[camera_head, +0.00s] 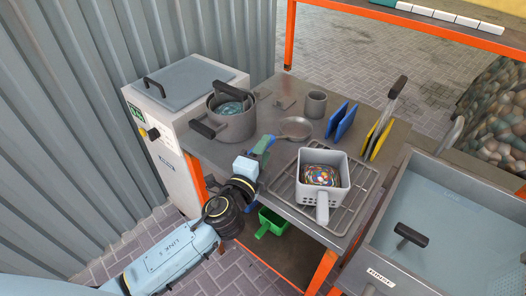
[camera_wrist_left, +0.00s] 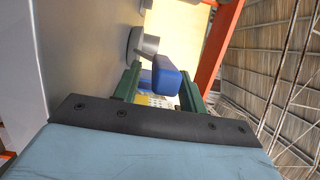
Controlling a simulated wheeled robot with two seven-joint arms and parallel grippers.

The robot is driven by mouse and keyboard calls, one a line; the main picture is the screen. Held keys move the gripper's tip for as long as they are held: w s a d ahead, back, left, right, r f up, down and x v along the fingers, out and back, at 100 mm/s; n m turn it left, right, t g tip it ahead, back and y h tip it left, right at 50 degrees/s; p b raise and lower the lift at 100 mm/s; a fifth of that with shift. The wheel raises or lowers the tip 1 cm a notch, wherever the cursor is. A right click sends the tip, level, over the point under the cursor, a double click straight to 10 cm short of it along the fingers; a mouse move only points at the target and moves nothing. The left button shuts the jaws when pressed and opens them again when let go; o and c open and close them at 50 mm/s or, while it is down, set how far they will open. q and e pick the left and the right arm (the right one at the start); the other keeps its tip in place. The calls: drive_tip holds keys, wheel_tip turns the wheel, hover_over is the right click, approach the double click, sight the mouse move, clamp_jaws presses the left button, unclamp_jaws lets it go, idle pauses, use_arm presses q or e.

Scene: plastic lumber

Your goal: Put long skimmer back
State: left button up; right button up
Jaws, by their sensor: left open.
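A grey round-headed utensil (camera_head: 296,127), which looks like the skimmer, lies on the metal worktop right of the pot. Its handle runs left toward my left gripper (camera_head: 264,146), whose green fingers are at the worktop's front left edge. In the left wrist view, the fingers of my left gripper (camera_wrist_left: 160,88) stand apart with a blue handle end (camera_wrist_left: 167,76) between or just beyond them. I cannot tell whether they touch it. A grey part shows behind the blue end. My right gripper is not in view.
A dark-handled pot (camera_head: 236,124) stands at the worktop's back left. A square grey fryer pan (camera_head: 342,192) with colourful contents sits on a wire rack (camera_head: 284,189). A cup (camera_head: 316,103), blue boards (camera_head: 336,124) and yellow boards (camera_head: 372,145) stand behind. A sink (camera_head: 455,240) is at right.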

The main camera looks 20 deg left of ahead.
use_arm(q)
drive_tip(key=shift+r, duration=0.15)
drive_tip(key=shift+s, duration=0.4)
drive_tip(key=s+a, duration=0.1)
drive_tip(key=s, duration=1)
drive_tip(key=shift+b, duration=0.45)
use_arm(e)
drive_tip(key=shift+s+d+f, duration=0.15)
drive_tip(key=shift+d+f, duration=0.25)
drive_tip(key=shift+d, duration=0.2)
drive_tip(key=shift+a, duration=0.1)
